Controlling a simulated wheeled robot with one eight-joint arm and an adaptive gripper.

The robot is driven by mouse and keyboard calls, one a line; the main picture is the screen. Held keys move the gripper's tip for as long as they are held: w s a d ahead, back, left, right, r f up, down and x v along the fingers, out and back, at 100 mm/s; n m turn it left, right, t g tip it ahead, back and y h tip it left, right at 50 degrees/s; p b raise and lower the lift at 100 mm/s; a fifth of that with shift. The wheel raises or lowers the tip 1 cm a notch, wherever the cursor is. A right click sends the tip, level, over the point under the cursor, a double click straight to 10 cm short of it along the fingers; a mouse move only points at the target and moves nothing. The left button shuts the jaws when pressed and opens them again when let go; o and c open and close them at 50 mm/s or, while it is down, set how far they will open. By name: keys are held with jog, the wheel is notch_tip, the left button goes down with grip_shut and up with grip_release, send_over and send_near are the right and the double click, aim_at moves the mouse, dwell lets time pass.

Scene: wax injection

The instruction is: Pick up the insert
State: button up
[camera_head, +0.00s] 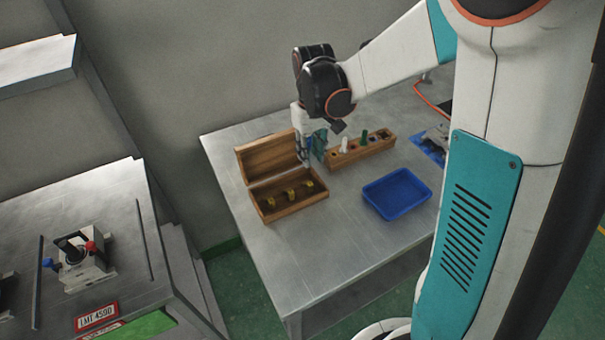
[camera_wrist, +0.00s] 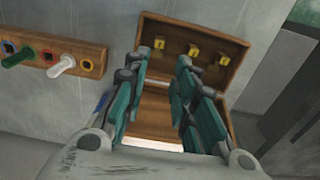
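An open wooden box (camera_head: 290,208) stands on the metal table, lid up at its back. Several small yellow inserts sit in a row in the box: a left one (camera_head: 270,202), a middle one (camera_head: 291,193) and a right one (camera_head: 309,186). In the wrist view the inserts (camera_wrist: 195,50) show in the box (camera_wrist: 180,30) beyond my fingertips. My gripper (camera_wrist: 160,72) is open, with nothing between its teal fingers. In the head view my gripper (camera_head: 312,150) is above the table, by the right end of the box lid; its fingers are partly unclear there.
A wooden rack (camera_head: 377,146) with a white peg (camera_head: 345,145) and a green peg (camera_head: 364,136) stands right of the box. A blue tray (camera_head: 397,194) lies in front of the rack. The table's front left (camera_head: 290,260) is clear.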

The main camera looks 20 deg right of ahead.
aim_at(311, 185)
notch_tip(311, 185, down, 13)
jog(key=b, duration=0.4)
jog(key=shift+s+f+b, duration=0.15)
jog(key=shift+b, duration=0.25)
grip_shut()
